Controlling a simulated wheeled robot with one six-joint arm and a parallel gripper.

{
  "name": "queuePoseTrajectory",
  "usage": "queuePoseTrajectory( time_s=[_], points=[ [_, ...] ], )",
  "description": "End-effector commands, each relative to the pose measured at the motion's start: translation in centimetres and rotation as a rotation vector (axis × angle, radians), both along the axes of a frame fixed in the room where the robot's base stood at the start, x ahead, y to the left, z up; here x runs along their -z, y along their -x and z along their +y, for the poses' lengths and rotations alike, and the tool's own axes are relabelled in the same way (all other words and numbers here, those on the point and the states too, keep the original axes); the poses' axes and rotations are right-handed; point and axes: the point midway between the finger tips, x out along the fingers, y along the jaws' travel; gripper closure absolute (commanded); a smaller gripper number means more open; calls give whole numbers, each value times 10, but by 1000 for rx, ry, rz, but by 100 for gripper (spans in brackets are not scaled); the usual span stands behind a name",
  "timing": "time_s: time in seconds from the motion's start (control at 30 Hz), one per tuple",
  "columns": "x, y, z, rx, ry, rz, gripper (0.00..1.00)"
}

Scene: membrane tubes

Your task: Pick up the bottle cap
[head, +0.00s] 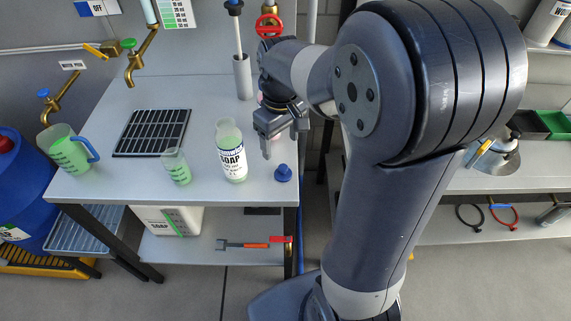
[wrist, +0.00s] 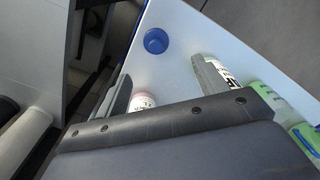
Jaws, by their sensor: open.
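The bottle cap (head: 283,173) is small and blue and sits on the white table near its right front corner. It also shows in the wrist view (wrist: 156,40), beyond my fingers and apart from them. My gripper (head: 281,140) is open and empty, above the table and a little behind the cap. In the wrist view my gripper's two fingers (wrist: 163,86) stand spread, with the cap lying past the gap between them. The soap bottle (head: 231,152) stands upright and uncapped to the left of the cap.
A measuring beaker (head: 176,166), a green-filled jug (head: 68,150) and a black rack (head: 152,132) stand on the white table (head: 120,185) to the left. A grey cylinder with a brush (head: 242,78) stands behind. The tabletop in front of the soap bottle is clear.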

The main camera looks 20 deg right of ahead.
Motion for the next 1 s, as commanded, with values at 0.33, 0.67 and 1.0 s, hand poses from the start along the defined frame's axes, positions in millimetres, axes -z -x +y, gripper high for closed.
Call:
queuePoseTrajectory(
  time_s=[0.33,0.67,1.0],
  points=[
    [46,-1,-1,-22,16,0,32],
    [79,0,-4,-19,14,2,32],
    [107,0,-4,-19,13,-2,32]
  ],
)
